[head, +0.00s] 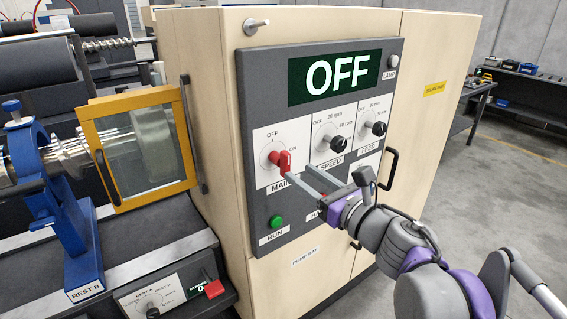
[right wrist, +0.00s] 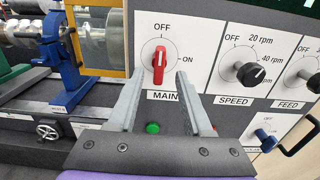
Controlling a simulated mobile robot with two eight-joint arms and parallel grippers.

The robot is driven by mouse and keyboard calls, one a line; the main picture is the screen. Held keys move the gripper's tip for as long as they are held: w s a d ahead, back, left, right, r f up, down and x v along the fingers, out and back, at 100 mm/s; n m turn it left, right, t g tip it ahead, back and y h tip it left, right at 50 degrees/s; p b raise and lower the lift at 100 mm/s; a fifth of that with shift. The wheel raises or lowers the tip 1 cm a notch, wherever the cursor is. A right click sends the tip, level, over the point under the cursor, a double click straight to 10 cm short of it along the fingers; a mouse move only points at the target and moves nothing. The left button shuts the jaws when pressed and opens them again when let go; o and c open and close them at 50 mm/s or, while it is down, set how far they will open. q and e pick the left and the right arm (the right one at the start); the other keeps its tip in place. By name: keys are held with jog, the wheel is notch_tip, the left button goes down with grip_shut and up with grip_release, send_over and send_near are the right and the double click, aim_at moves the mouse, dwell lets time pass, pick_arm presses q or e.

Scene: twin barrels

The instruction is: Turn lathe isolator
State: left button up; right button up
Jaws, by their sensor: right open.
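The lathe isolator is the red MAIN knob (head: 281,160) on a white plate marked OFF and ON, on the grey panel. In the right wrist view the red knob (right wrist: 159,66) stands upright, in line with the OFF mark above it. The display (head: 335,76) above reads OFF. My right gripper (head: 296,171) is open in front of the MAIN plate. In the right wrist view its fingertips (right wrist: 159,74) appear on either side of the knob, with clear gaps; whether they reach its depth I cannot tell. My left gripper is not in view.
The black SPEED knob (head: 337,143) and FEED knob (head: 379,129) sit right of the isolator. A green RUN button (head: 277,222) is below it. A yellow-framed guard (head: 135,145) and blue rest (head: 57,200) stand at left. Open floor lies at right.

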aim_at(289, 164)
jog(key=x, duration=0.7)
jog(key=shift+s, duration=0.1)
grip_shut()
